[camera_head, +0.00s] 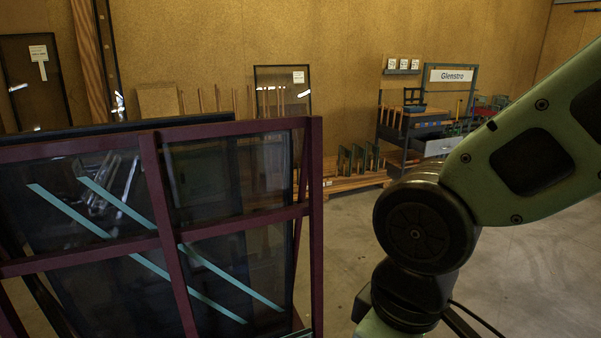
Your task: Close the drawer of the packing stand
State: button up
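A dark stand (386,132) with a sign reading "Glenstro" (451,74) stands at the back right against the wall; it looks like the packing stand. A pale grey panel (440,147) at its lower right may be the drawer front. It is too small and partly hidden by my arm to tell how far the drawer is out. My green arm with its dark round joint crosses the right side of the view. My gripper is out of view below.
A large maroon frame (313,220) with dark glass panes and pale green tape stands close at the left. A low wooden rack (352,183) with upright pieces stands left of the stand. Bare concrete floor (350,240) shows between the frame and my arm.

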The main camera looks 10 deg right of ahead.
aim_at(434, 144)
jog(key=l+z, duration=0.15)
jog(key=l, duration=2.1)
jog(key=i+l, duration=0.45)
jog(key=i, duration=0.15)
jog(key=i+l+z, duration=0.1)
jog(key=i+l, duration=0.35)
jog(key=i, duration=0.15)
jog(key=i+l+z, duration=0.1)
jog(key=i+l, duration=0.3)
jog(key=i, duration=0.2)
jog(key=i+l, duration=0.35)
jog(key=i, duration=0.25)
jog(key=i+l+z, duration=0.1)
jog(key=i+l, duration=0.3)
jog(key=i, duration=0.2)
jog(key=i+l, duration=0.3)
jog(key=i, duration=0.35)
jog(key=i+l+z, duration=0.15)
jog(key=i+l, duration=0.15)
jog(key=i, duration=0.35)
jog(key=i+l, duration=0.25)
jog(key=i, duration=0.35)
jog(key=i+j+z, duration=0.1)
jog(key=i, duration=0.4)
jog(key=i+j+z, duration=0.1)
jog(key=i, duration=0.4)
jog(key=j, duration=0.1)
